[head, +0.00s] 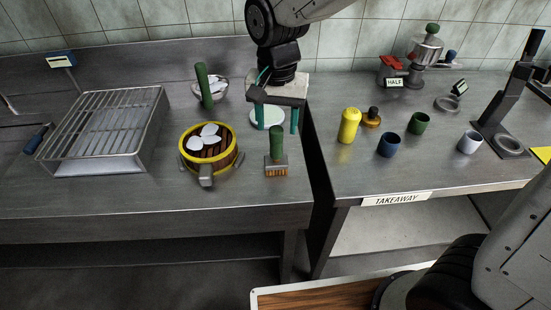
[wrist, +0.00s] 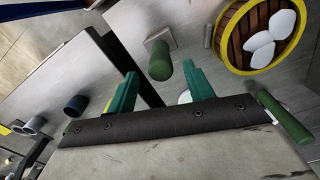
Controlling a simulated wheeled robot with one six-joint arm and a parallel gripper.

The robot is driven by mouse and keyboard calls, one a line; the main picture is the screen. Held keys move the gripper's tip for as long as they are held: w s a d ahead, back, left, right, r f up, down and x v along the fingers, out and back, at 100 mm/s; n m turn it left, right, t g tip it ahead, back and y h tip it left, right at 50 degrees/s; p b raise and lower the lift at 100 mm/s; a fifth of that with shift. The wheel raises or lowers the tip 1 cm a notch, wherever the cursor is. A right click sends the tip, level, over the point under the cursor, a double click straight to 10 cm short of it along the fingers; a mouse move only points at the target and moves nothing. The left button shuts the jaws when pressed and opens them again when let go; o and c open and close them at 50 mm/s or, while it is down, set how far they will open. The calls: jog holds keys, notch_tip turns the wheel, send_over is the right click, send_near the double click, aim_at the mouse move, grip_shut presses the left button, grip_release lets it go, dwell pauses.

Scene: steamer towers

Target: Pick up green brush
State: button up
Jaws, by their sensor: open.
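The green brush (head: 276,160) stands upright on the left steel counter, its green handle up and its brown bristles on the counter. In the wrist view the green brush (wrist: 159,61) appears just beyond and between my fingertips. My gripper (head: 276,130) is open and empty, pointing down with two teal fingers, behind and above the brush in the head view. The fingers (wrist: 160,76) show apart in the wrist view, with nothing between them touching.
A yellow-rimmed steamer basket (head: 236,165) with white pieces stands left of the brush. A wire rack (head: 105,120) is far left. A pale round dish (head: 267,117) lies behind the brush. A yellow bottle (head: 349,125) and cups stand right.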

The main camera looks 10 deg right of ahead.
aim_at(276, 144)
notch_tip(276, 144, down, 7)
jog(key=shift+f, duration=0.1)
grip_shut()
dwell(0.3)
